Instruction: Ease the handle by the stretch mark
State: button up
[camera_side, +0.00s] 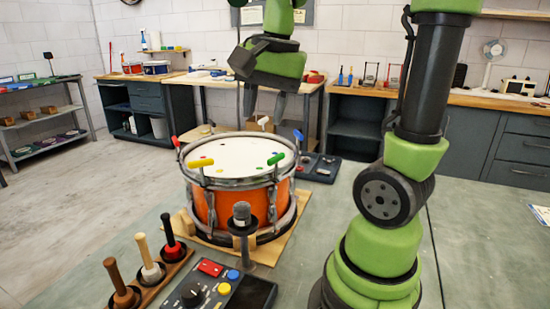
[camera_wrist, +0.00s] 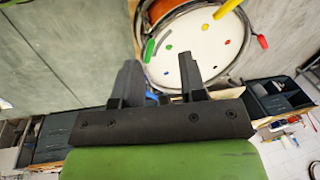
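An orange drum (camera_side: 226,204) with a white head (camera_side: 235,150) stands on the bench. Bar-shaped handles stand around its rim: red (camera_side: 175,142), yellow (camera_side: 202,162), green (camera_side: 275,158) and blue (camera_side: 298,135). In the wrist view the green (camera_wrist: 149,50), yellow (camera_wrist: 228,8) and red (camera_wrist: 262,41) handles show, and something blue (camera_wrist: 151,97) is partly hidden behind my gripper. Small coloured dots lie on the head; I cannot tell which is the stretch mark. My gripper (camera_side: 265,116) is above the drum's far side, fingers apart and empty, also in the wrist view (camera_wrist: 159,60).
A microphone-like stand (camera_side: 242,218) rises close before the drum. A dark tray (camera_side: 322,168) sits behind right.

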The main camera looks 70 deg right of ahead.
aim_at(276, 156)
jog(key=d+m, duration=0.1)
jog(key=d, duration=0.1)
jog(key=d+f+m+g, duration=0.1)
jog(key=d+m, duration=0.1)
jog(key=d+m+g, duration=0.1)
jog(key=d+m, duration=0.1)
jog(key=shift+w+f, duration=0.3)
jog(key=shift+f, duration=0.1)
jog(key=shift+d+f, duration=0.15)
jog(key=shift+d, duration=0.05)
notch_tip(276, 156, down, 10)
jog(key=shift+r, duration=0.15)
grip_shut()
